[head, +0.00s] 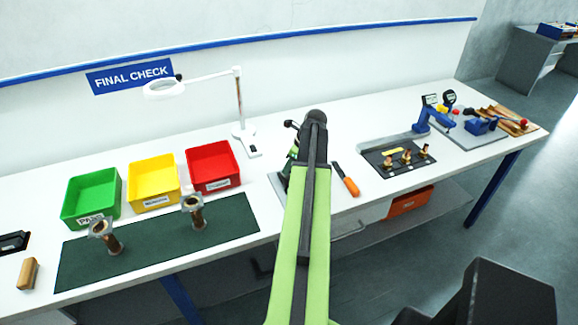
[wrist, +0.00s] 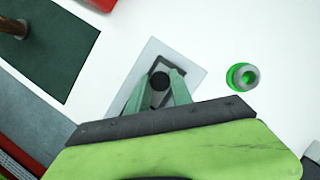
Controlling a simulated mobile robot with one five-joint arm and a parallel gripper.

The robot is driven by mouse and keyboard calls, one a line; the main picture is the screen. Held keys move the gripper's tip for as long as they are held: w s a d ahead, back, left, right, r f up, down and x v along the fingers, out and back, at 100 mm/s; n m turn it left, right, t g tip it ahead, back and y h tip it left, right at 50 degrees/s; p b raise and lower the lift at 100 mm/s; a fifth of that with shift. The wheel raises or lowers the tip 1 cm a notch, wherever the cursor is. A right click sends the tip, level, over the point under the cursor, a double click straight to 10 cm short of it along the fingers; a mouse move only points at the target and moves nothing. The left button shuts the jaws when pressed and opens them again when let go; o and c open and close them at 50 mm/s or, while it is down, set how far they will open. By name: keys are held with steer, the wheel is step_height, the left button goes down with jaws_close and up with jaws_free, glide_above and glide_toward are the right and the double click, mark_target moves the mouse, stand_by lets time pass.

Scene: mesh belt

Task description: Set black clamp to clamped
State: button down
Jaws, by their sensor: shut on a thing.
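In the wrist view, the black clamp shows as a round black knob (wrist: 159,81) over a light grey base plate (wrist: 153,52). My gripper (wrist: 158,84) has its two pale green fingers on either side of the knob and is shut on it. The lower part of the clamp is hidden by the fingers and my gripper's body. In the head view my green arm covers most of the clamp, and only a corner of the base plate (head: 277,185) shows left of the arm. The clamp's lever position cannot be told.
A green and grey round object (wrist: 243,77) stands right of the plate. An orange-handled tool (head: 347,184) lies right of my arm. Left are a dark green mat (head: 150,255), red (head: 213,166), yellow (head: 153,182) and green bins (head: 91,197), and a magnifier lamp (head: 240,110).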

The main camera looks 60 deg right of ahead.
stand_by(0.7)
steer(key=shift+s+a, duration=0.8)
steer(key=shift+s, duration=0.3)
steer(key=c, duration=1.1)
jaws_free()
steer(key=p+v, duration=1.6)
steer(key=v, duration=0.1)
steer(key=shift+s+r, duration=0.1)
steer(key=shift+r, duration=0.1)
